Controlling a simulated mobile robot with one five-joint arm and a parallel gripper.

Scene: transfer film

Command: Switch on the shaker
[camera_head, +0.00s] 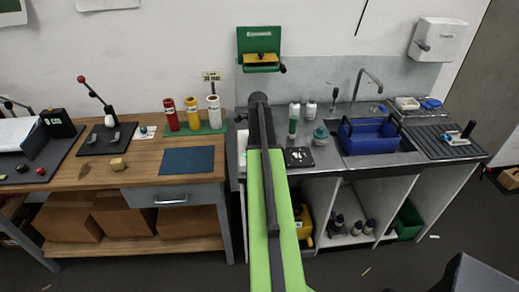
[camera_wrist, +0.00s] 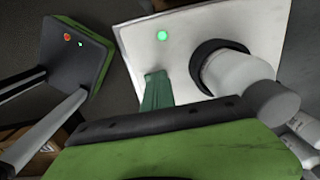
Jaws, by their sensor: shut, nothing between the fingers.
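My arm reaches forward in the head view, and its dark end with my gripper (camera_head: 258,98) is over the left end of the sink counter. My gripper is shut and empty; its fingertips are not clear. I cannot surely tell which thing is the shaker. A white plate (camera_wrist: 215,32) in the wrist view bears a lit green spot (camera_wrist: 161,35). A white cylinder with a black ring stands out in front of it. Left of it is a dark, green-edged panel (camera_wrist: 70,62) with an orange-red spot. A pale strip (camera_head: 242,145) shows beside my arm, mostly hidden by it.
The steel counter (camera_head: 345,170) holds bottles, a teal jar, a black pad and a blue basin (camera_head: 374,137). A green holder (camera_head: 259,50) hangs on the wall above my arm's end.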

